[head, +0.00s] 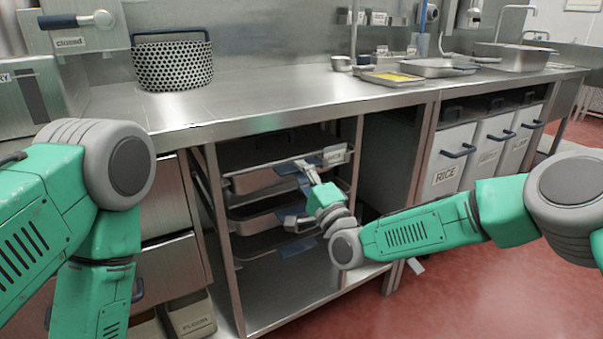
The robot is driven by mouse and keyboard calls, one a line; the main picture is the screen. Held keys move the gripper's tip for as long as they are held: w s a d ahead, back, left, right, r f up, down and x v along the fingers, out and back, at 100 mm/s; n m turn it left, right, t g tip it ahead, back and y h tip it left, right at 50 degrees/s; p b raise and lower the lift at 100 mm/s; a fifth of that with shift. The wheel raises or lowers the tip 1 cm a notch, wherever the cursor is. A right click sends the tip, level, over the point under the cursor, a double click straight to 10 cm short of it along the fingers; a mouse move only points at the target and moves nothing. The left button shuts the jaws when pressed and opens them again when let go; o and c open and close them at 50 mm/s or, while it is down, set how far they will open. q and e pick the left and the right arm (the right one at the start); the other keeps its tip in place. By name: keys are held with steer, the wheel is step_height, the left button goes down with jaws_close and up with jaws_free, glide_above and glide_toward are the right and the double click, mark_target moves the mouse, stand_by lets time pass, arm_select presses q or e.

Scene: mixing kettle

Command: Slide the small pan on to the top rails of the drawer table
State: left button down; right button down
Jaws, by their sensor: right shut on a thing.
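The drawer table (238,265) is an open steel frame under the counter, with pans at several levels. The small pan (258,182) appears to be the shallow metal pan at the upper rail level, inside the frame. My right gripper (302,166) reaches in from the right and is shut at the front right part of this pan, beside a blue tab and a white label. The fingertips are small, and the exact grip point is hard to see. Whether the pan rests fully on the rails is hidden. My left arm hangs at the left, its gripper out of view.
More pans (262,220) sit on lower rails. A perforated pot (173,65) stands on the counter (250,95) above. Bins (452,160), one marked RICE, stand at the right. Drawers (170,265) flank the frame at left. The red floor (480,290) in front is mostly clear.

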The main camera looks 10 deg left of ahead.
steer(key=shift+w+a+r, duration=0.1)
steer(key=shift+w, duration=0.2)
stand_by(0.4)
steer(key=c, duration=1.6)
jaws_free()
steer(key=o, duration=0.4)
steer(key=shift+s+f, duration=0.1)
steer(key=shift+f, duration=0.35)
steer(key=shift+o, duration=0.7)
steer(key=shift+r, duration=0.15)
steer(key=shift+s, duration=0.1)
